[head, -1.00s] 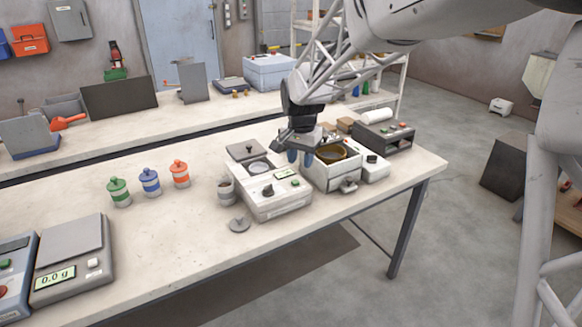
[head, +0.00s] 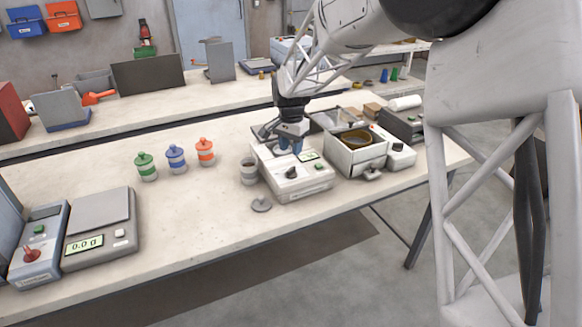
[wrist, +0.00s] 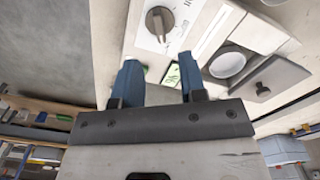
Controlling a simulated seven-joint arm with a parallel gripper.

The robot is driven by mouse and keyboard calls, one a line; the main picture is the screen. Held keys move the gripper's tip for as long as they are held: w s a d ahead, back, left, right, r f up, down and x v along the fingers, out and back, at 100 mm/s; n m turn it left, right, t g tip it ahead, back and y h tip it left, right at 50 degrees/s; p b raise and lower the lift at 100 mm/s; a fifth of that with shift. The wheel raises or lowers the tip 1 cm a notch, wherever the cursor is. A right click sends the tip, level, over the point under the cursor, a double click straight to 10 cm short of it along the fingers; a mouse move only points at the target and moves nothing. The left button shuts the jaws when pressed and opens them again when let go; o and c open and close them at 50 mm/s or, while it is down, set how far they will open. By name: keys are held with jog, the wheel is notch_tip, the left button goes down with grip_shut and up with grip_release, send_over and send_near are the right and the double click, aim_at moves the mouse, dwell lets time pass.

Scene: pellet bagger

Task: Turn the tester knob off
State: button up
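The tester is a pale box (head: 298,188) on the near bench. It has a dark knob (head: 291,172), a small green display (head: 308,156) and a green button. In the wrist view the knob (wrist: 158,22) is a grey dial with a raised grip bar on a white marked plate, beyond the fingertips. My gripper (head: 291,146) is above the back part of the tester, behind the knob. Its two blue fingers (wrist: 160,75) are apart with nothing between them, and they do not touch the knob. The display (wrist: 172,75) shows partly between the fingers.
A white box with a brown ring (head: 355,158) stands close on the right. Green, blue and orange-capped jars stand left. The bench front is clear.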

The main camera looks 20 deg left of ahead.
aim_at(291, 168)
jog(key=shift+f, duration=0.2)
jog(key=shift+f, duration=3.7)
jog(key=shift+c, duration=0.4)
grip_shut()
